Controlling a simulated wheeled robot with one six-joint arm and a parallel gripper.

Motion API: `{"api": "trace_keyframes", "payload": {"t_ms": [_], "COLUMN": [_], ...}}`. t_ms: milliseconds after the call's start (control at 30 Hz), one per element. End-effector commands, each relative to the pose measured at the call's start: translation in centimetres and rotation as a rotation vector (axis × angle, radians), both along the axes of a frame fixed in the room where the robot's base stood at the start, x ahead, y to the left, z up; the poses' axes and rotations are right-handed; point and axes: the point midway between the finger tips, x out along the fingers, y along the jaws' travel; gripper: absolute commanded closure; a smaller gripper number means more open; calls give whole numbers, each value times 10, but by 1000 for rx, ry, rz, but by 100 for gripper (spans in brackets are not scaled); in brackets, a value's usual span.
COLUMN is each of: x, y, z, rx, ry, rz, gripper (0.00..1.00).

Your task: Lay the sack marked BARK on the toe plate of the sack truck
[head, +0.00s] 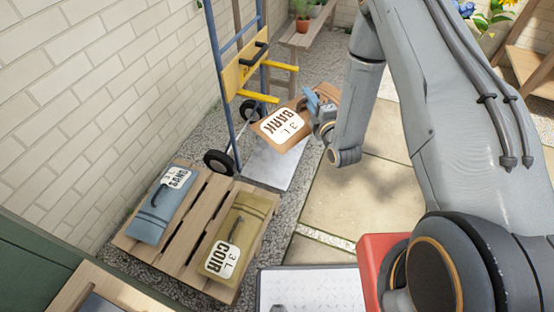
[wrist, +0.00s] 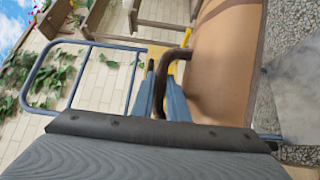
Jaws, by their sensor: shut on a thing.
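The orange-brown sack marked BARK (head: 284,122) hangs from my gripper (head: 318,105) in the head view, above the toe plate. In the wrist view my gripper (wrist: 162,85) is shut on the sack's dark handle, and the sack (wrist: 222,65) fills the upper right. The sack truck (head: 236,75) stands near the brick wall, with a blue frame, yellow parts and black wheels. Its grey toe plate (head: 270,166) lies flat and bare below the sack; the sack covers its far part. I cannot tell the exact height of the sack above it.
A wooden pallet (head: 186,236) in front holds a blue sack marked SAND (head: 158,212) and an olive sack marked COIR (head: 236,240). A bench with a potted plant (head: 303,20) stands behind. Paving (head: 365,200) to the right is clear.

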Motion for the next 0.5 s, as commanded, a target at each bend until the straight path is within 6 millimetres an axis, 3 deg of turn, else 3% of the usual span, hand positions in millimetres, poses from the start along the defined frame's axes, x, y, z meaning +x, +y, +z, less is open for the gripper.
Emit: {"api": "trace_keyframes", "payload": {"t_ms": [33, 500], "x": [10, 68], "y": [3, 35], "z": [-17, -113], "rx": [1, 0], "ry": [-5, -6], "rz": [13, 144], "gripper": [100, 100]}}
